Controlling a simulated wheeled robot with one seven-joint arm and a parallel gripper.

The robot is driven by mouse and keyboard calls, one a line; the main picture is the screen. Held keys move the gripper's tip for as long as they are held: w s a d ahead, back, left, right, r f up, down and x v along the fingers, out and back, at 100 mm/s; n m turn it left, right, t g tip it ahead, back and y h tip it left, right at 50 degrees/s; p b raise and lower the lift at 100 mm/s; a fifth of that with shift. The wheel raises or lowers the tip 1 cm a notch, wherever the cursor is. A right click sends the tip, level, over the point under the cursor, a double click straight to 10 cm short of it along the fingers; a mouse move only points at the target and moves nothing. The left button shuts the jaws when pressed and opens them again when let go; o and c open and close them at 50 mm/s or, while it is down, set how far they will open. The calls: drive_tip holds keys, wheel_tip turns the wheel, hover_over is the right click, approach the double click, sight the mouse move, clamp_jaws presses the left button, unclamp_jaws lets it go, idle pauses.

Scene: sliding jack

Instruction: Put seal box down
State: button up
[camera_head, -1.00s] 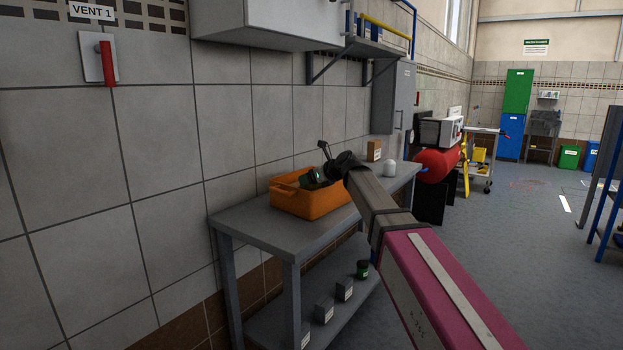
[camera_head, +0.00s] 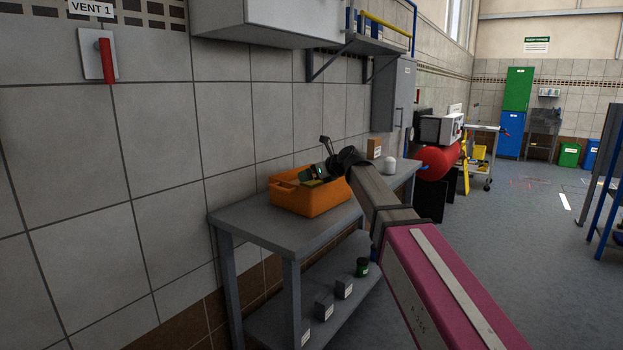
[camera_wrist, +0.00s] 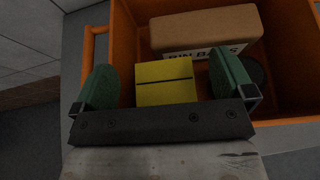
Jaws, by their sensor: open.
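A yellow box (camera_wrist: 166,83), with no readable label, lies in the orange crate (camera_head: 281,196). I cannot tell if it is the seal box. My gripper (camera_wrist: 165,88) is open over the crate, with a green-padded finger on each side of the yellow box. A clear gap shows between the left finger and the box, and a narrow one at the right finger. In the head view my gripper (camera_head: 320,172) is tilted over the crate's back part, and a bit of yellow shows under it.
A brown "BIN BAGS" box (camera_wrist: 205,30) and a dark round thing (camera_wrist: 258,72) are also in the crate. The crate stands on a grey table (camera_head: 262,226). A cardboard box (camera_head: 374,148) and a white rounded item (camera_head: 389,166) stand at its far end. The table's near left is bare.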

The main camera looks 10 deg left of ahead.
drive_tip(key=v, duration=1.1)
drive_tip(key=s+d+f+n+g+h, duration=0.1)
drive_tip(key=d+f+n+h, duration=0.15)
drive_tip(key=d+f, duration=0.5)
drive_tip(key=s+d+f+n+h, duration=0.15)
drive_tip(key=d+f+n, duration=0.25)
drive_tip(key=f, duration=0.6)
drive_tip(key=s+d+f+n+g+h, duration=0.15)
drive_tip(key=d+f+n, duration=0.3)
drive_tip(key=f, duration=0.45)
drive_tip(key=s+d+f+n+g+h, duration=0.1)
drive_tip(key=s+d+f+n+h, duration=0.2)
drive_tip(key=s+d+f+n, duration=0.3)
drive_tip(key=s+d+f+n+g+h, duration=0.2)
drive_tip(key=s+d+f+n, duration=0.4)
drive_tip(key=s+d+f, duration=0.3)
drive_tip(key=d+f+h, duration=0.1)
drive_tip(key=d+f, duration=0.2)
drive_tip(key=f, duration=0.3)
drive_tip(key=shift+d, duration=0.35)
